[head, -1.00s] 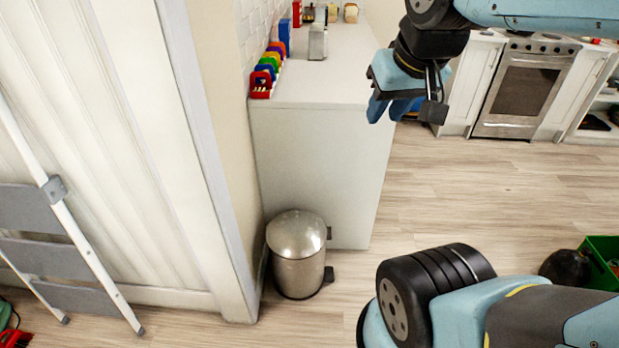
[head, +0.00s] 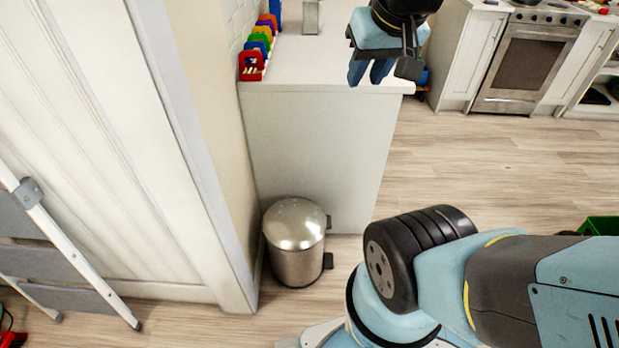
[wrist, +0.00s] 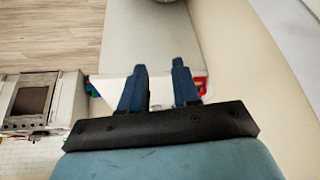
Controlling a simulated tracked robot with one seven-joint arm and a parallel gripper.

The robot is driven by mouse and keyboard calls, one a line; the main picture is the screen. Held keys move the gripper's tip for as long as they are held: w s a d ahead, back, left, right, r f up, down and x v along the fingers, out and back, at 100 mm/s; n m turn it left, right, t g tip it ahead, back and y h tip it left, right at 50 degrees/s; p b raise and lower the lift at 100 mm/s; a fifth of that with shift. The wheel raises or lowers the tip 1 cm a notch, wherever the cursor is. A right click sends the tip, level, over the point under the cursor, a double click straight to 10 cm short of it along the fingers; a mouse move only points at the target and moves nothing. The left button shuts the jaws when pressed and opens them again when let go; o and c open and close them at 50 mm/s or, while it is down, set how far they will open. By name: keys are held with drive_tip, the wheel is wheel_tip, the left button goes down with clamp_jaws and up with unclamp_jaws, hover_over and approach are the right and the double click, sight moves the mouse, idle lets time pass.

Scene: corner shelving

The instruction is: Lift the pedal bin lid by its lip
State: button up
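The pedal bin (head: 296,262) is a shiny metal cylinder on the floor, beside the end panel of the white counter. Its domed lid (head: 294,222) is down. A small dark piece sticks out at the lid's right edge, and another dark piece lower on the right side. The lid's lip is too small to make out. My gripper (head: 369,74) is above and to the right of the bin in the picture, well apart from it, near the counter's end. Its blue fingers also show in the wrist view (wrist: 159,68), spread with nothing between them.
The white counter (head: 312,130) stands behind the bin, with a row of coloured holders (head: 252,64) on top. A wall edge (head: 225,220) is close on the bin's left. A stepladder (head: 62,240) leans at far left. Open floor (head: 500,165) lies to the right.

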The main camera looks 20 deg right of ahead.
drive_tip(key=w+f+m+g+y, duration=0.2)
drive_tip(key=w+f+m+g, duration=0.1)
drive_tip(key=w+f+m, duration=0.55)
drive_tip(key=w+d+f+m+y, duration=0.25)
drive_tip(key=w+f+m, duration=0.25)
drive_tip(key=f+m, duration=0.25)
drive_tip(key=w+d+f+m+g+y, duration=0.1)
drive_tip(key=w+d+f+m, duration=0.2)
drive_tip(key=w+f+m, duration=0.45)
drive_tip(key=w+d+f+m+y, duration=0.2)
drive_tip(key=w+f+m, duration=0.25)
drive_tip(key=f, duration=0.55)
wheel_tip(320, 180, down, 17)
drive_tip(key=d+m+t+y, duration=0.1)
drive_tip(key=d+m+y, duration=0.15)
drive_tip(key=m, duration=0.85)
drive_tip(key=x, duration=1.2)
drive_tip(key=shift+f+h, duration=0.4)
drive_tip(key=shift+f, duration=0.15)
drive_tip(key=shift+s, duration=0.15)
clamp_jaws()
